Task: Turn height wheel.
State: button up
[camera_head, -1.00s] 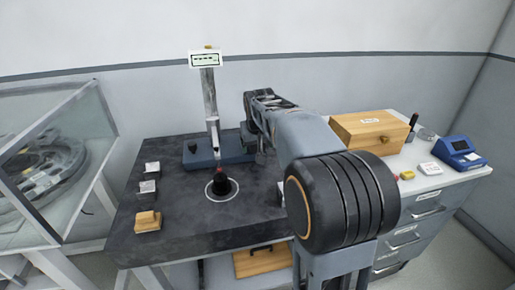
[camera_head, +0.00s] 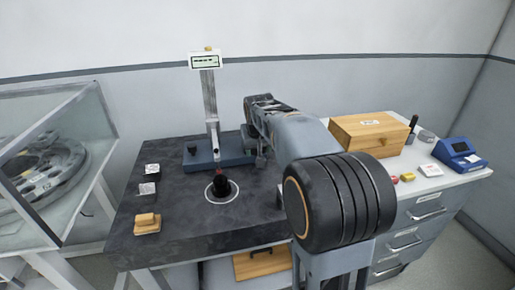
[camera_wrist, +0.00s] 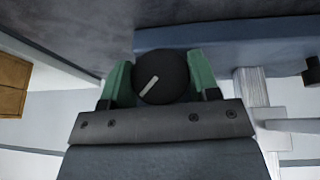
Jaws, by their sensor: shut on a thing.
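The height wheel (camera_wrist: 160,78) is a round black knob with a pale line across its face, seen in the wrist view. My gripper (camera_wrist: 160,85) has its two green fingers on either side of the knob, shut on it. The pale line slants up to the right. In the head view the height gauge (camera_head: 211,110) stands upright at the back of the dark table, on a blue base (camera_head: 230,152) with a small display (camera_head: 206,62) on top. My arm reaches to the right side of that base and hides the wheel and my fingertips there.
A black part (camera_head: 221,188) stands in a white ring on the dark table (camera_head: 180,225), below the gauge. Small blocks lie along the table's left side. A wooden box (camera_head: 369,133) and a blue device (camera_head: 458,153) stand on the right cabinet. A glass case (camera_head: 60,165) is at left.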

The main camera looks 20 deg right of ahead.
jog(key=shift+y+p, duration=0.35)
jog(key=shift+y, duration=0.25)
jog(key=shift+d+m+t+y, duration=0.15)
jog(key=shift+m+t+y, duration=0.25)
jog(key=shift+y, duration=0.6)
jog(key=y+b, duration=0.1)
jog(key=y, duration=0.1)
jog(key=shift+f+t+y, duration=0.15)
jog(key=shift+t+y, duration=0.25)
jog(key=shift+m+y+b, duration=0.35)
jog(key=shift+m+y, duration=0.05)
jog(key=shift+y, duration=0.2)
jog(key=o, duration=0.9)
